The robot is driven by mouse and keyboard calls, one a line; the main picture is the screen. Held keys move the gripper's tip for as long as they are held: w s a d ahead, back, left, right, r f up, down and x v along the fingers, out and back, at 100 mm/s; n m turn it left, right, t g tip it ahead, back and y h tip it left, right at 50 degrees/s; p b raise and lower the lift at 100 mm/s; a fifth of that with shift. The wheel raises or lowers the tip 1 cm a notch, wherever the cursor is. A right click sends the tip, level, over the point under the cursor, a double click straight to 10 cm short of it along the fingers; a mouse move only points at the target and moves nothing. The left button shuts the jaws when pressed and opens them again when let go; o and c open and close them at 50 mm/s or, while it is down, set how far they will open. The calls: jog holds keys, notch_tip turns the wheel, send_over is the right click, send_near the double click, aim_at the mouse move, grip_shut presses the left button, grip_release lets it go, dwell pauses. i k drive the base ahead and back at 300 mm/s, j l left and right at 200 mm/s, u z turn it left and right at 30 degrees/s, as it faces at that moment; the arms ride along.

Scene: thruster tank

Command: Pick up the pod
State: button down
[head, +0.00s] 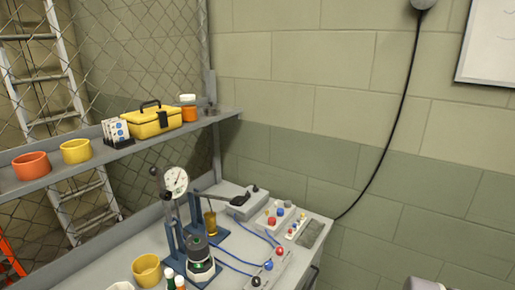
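A rounded black and white device with a small green light (200,262) stands upright on the bench near its front edge, in the lower middle of the head view. It may be the pod, but I cannot tell for sure. It stands at the foot of a blue stand (174,225). My gripper is not in view, and nothing is seen touching the device. A grey rounded shape at the bottom right edge may be part of my arm.
The grey bench (115,262) also holds a dial gauge (176,181), a yellow cup (147,270), small bottles, a brass-coloured cylinder (210,222), and control boxes (277,215) with blue cables. A shelf (150,143) above holds a yellow toolbox (154,121) and pots. A black cable hangs on the wall.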

aim_at(202, 266)
jog(key=i+u, duration=0.25)
jog(key=u, duration=0.2)
jog(key=i+l+u, duration=0.2)
jog(key=u, duration=0.3)
jog(key=i+l+u, duration=0.2)
jog(key=u, duration=0.25)
jog(key=i+l+u, duration=0.15)
jog(key=l+u, duration=0.15)
jog(key=u, duration=0.2)
